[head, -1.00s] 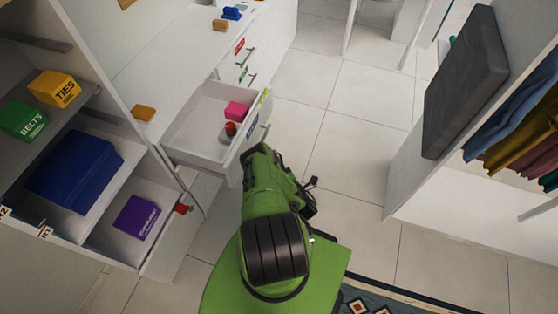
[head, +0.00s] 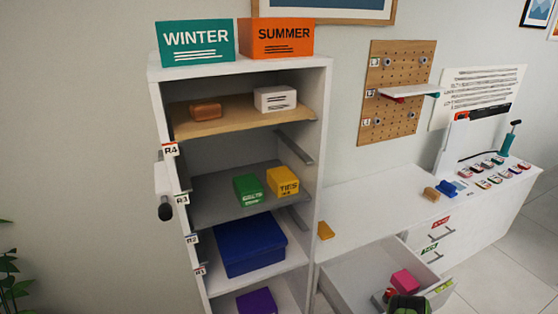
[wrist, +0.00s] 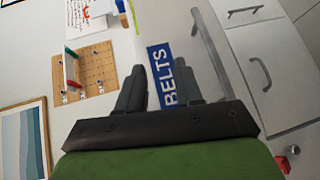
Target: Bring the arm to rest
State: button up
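My gripper (wrist: 158,72) shows in the wrist view with its two dark fingers apart and nothing between them. Behind the fingers is a blue BELTS label (wrist: 162,75) on a white drawer front. I cannot tell the distance to it. In the head view only a dark and green part of my arm (head: 408,304) shows at the bottom edge, in front of the open drawer (head: 345,285); the fingers are not seen there. A pink box (head: 404,280) lies in that drawer, with a small red-topped item (head: 388,295) beside it.
The open wardrobe (head: 322,130) stands left of the drawer, with green (head: 248,190) and yellow (head: 283,182) boxes on one shelf and a blue box (head: 248,245) below. A pegboard (head: 400,60) hangs behind the white counter (head: 370,205). Tiled floor is free at right.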

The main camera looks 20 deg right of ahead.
jog(key=w+r+m, duration=0.1)
jog(key=w+r, duration=0.2)
jog(key=w+d+r+m+g, duration=0.1)
jog(key=w+r, duration=0.1)
jog(key=r, duration=0.1)
jog(key=w+d+r+m, duration=0.1)
jog(key=w+r, duration=0.2)
jog(key=shift+w+d+r, duration=0.15)
jog(key=shift+w+r, duration=0.15)
jog(key=shift+w, duration=0.05)
jog(key=w+a+r+m+g+y, duration=0.1)
jog(key=w+a+r+m, duration=0.2)
jog(key=r, duration=0.4)
jog(key=w+a+r+m+y, duration=0.1)
jog(key=w+a+r, duration=0.35)
jog(key=r, duration=0.25)
jog(key=a+r+m+y, duration=0.1)
jog(key=a+r+y, duration=0.2)
jog(key=a+r, duration=0.55)
jog(key=a+r+m+y, duration=0.1)
jog(key=a+r+y, duration=0.1)
jog(key=a+r, duration=0.65)
jog(key=s+a+r+g+y, duration=0.1)
jog(key=s+a+g+y, duration=0.2)
jog(key=s+a, duration=1.8)
jog(key=shift+s+r+y, duration=0.3)
jog(key=shift+s+y, duration=0.5)
jog(key=shift+s, duration=0.35)
